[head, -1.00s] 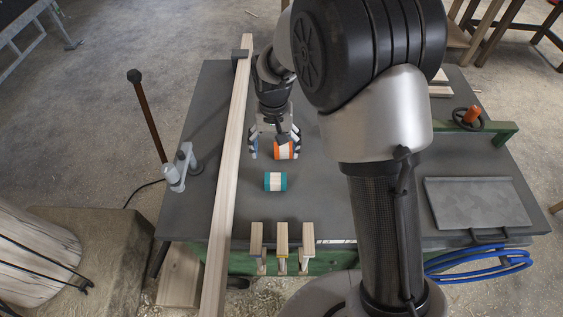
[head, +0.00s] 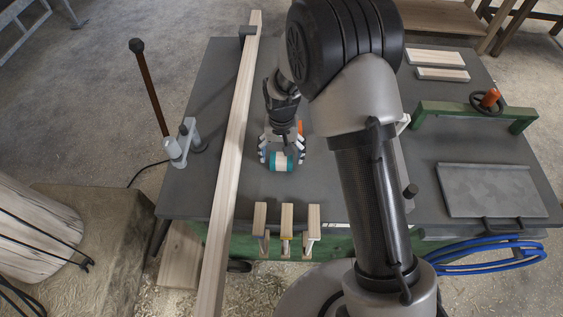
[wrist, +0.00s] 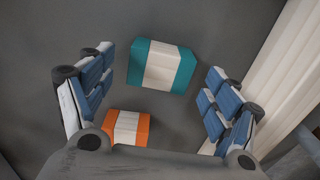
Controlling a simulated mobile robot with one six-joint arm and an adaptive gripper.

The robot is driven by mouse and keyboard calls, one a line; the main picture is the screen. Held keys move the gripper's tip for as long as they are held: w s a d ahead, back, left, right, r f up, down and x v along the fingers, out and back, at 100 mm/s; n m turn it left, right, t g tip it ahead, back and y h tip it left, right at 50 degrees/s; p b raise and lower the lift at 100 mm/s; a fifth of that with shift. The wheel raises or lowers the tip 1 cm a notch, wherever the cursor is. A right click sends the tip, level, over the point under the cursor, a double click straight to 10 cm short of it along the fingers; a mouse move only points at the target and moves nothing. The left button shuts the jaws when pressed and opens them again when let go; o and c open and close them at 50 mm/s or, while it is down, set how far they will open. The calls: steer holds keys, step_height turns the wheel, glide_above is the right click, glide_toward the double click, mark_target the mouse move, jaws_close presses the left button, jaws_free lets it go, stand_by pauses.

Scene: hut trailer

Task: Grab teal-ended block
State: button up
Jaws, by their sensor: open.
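The teal-ended block (head: 281,162) has a pale wood middle and lies on the grey bench top. In the wrist view the block (wrist: 161,66) lies between and ahead of my open fingers, clear of both. My gripper (head: 281,155) is open over the bench, with its fingers on either side of the block in the head view. In the wrist view my gripper (wrist: 160,105) has blue padded fingers wide apart, holding nothing. An orange-ended block (wrist: 127,127) lies close by, nearer the gripper's palm; in the head view it is mostly hidden behind the gripper.
A long wooden plank (head: 237,120) runs along the bench left of my gripper. Several upright wood pieces (head: 286,215) stand at the front edge. A green clamp (head: 470,113) and a metal plate (head: 490,190) are at the right. The bench (head: 330,195) in front of the block is clear.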

mark_target(281, 157)
step_height(281, 157, down, 4)
steer(key=shift+r+b, duration=0.1)
steer(key=shift+b, duration=0.5)
steer(key=shift+r, duration=0.1)
steer(key=shift+c, duration=0.4)
steer(key=c, duration=1.1)
